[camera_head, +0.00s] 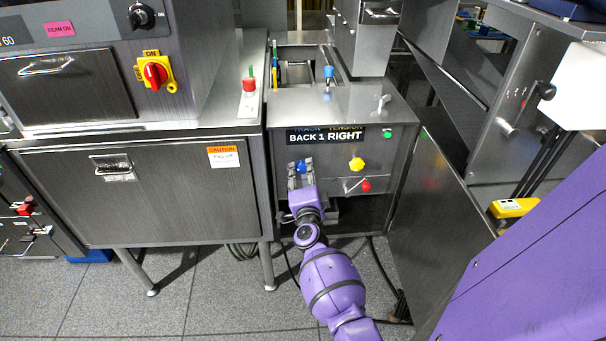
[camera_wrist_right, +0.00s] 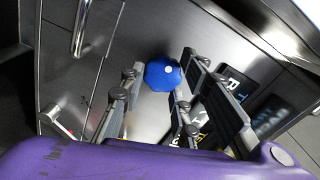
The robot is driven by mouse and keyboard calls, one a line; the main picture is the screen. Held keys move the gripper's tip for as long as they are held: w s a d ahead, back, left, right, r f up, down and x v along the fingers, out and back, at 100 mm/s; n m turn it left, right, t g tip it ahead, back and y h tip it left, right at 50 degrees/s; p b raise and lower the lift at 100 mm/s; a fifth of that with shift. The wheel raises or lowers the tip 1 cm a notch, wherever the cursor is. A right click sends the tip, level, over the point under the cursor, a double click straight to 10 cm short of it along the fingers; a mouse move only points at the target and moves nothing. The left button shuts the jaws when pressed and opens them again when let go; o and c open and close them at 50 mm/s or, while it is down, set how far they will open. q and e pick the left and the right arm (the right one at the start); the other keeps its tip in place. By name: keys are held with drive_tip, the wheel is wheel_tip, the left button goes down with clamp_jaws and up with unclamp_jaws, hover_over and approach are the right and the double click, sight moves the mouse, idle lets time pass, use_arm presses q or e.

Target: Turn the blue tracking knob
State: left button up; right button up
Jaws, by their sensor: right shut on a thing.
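The blue tracking knob (camera_head: 301,167) is on the front of a grey metal cabinet (camera_head: 290,103), at the left below a black label reading "BACK 1 RIGHT". My right gripper (camera_head: 301,174) reaches up to it from below and is shut on it. In the right wrist view the knob (camera_wrist_right: 162,76) shows as a faceted blue cap with a pale dot, between the two fingers of the right gripper (camera_wrist_right: 158,88). The fingers hide part of its sides in the head view. My left gripper is not in view.
A yellow knob (camera_head: 356,164) and a red-tipped lever (camera_head: 365,186) are to the right of the blue knob. A green button (camera_head: 387,134) sits above them. A grey cabinet with a caution label (camera_head: 223,157) stands at left. An open metal door (camera_head: 440,230) stands at right.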

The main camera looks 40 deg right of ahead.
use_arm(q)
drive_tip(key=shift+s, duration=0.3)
use_arm(e)
drive_tip(key=shift+s+d+f, duration=0.1)
drive_tip(key=shift+s+f, duration=0.15)
drive_tip(key=shift+f, duration=0.2)
drive_tip(key=o, duration=0.9)
drive_tip(key=shift+o, duration=0.6)
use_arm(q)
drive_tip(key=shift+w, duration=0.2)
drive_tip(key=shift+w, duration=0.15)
use_arm(e)
drive_tip(key=shift+w+r, duration=0.1)
drive_tip(key=shift+r, duration=0.1)
drive_tip(key=v, duration=1.2)
